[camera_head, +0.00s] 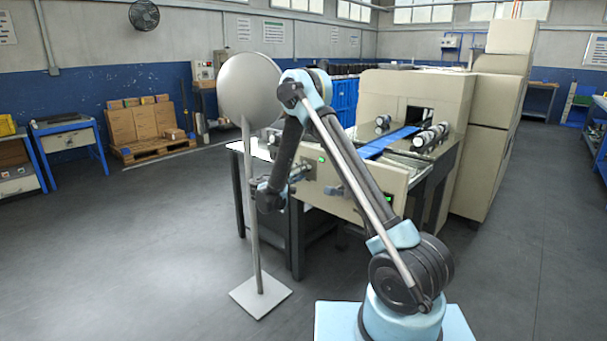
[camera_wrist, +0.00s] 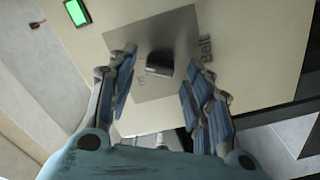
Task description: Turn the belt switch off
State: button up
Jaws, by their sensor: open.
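The belt switch is a dark knob (camera_wrist: 160,63) on a grey metal plate (camera_wrist: 178,30) marked "Belt" in the wrist view. The plate is fixed to the machine's cream front panel (camera_wrist: 250,55). My gripper (camera_wrist: 158,74) is open, with one blue-padded finger on each side of the knob. The knob shows between the fingertips with a gap on both sides; I cannot tell contact. A green lit square (camera_wrist: 76,13) sits on the panel at the upper left.
A round grey disc on a stand (camera_head: 250,90) rises left of my arm, close to it. The wrapping machine (camera_head: 415,95) with a blue belt (camera_head: 388,142) stands behind the panel. A pallet of boxes (camera_head: 150,145) is at the back left. The floor at front left is clear.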

jog(key=shift+w+d, duration=0.4)
jog(key=shift+w, duration=0.05)
